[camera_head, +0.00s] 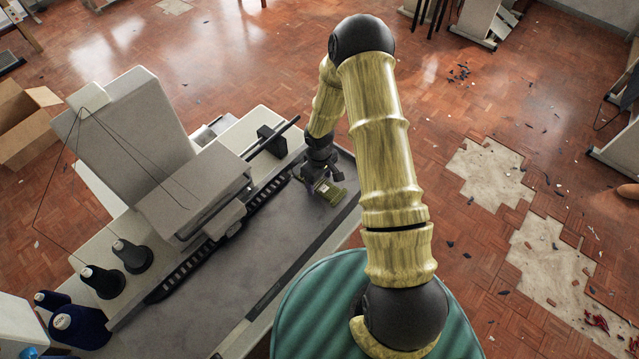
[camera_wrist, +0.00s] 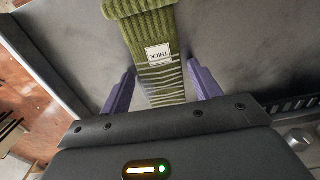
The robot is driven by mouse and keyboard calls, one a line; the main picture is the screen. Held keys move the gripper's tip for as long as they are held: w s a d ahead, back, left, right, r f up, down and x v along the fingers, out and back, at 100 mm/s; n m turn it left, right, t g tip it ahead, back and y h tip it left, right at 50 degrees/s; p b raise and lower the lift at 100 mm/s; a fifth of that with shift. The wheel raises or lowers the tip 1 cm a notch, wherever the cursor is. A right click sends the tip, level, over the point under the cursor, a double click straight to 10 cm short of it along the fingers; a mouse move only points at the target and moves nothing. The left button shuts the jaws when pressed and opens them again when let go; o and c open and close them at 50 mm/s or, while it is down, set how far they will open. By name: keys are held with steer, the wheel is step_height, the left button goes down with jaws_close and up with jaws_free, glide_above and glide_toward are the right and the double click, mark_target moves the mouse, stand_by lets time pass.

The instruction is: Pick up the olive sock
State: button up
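The olive sock (camera_head: 331,192) lies on the grey bed of the machine table, near its far right end. In the wrist view the sock (camera_wrist: 164,75) shows a ribbed, folded cuff at the top, pale stripes lower down and a white label reading "THICK". My gripper (camera_head: 316,180) is low over the table at the sock. In the wrist view my gripper (camera_wrist: 161,70) is open, with one purple finger on each side of the sock and a gap to each. The sock's lower end is hidden behind the gripper body.
The grey machine (camera_head: 185,185) stands left of the sock, with a black slotted rail (camera_head: 215,235) along it. Dark thread cones (camera_head: 102,281) stand at the front left. A cardboard box (camera_head: 25,125) is on the floor at the left. The grey bed (camera_head: 215,300) towards the front is bare.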

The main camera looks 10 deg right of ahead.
mark_target(319, 184)
steer(key=shift+c, duration=0.6)
steer(key=shift+r, duration=0.6)
step_height(319, 184, up, 9)
steer(key=b, duration=0.2)
steer(key=shift+b, duration=0.3)
steer(key=shift+f, duration=0.1)
steer(key=shift+s+d, duration=0.1)
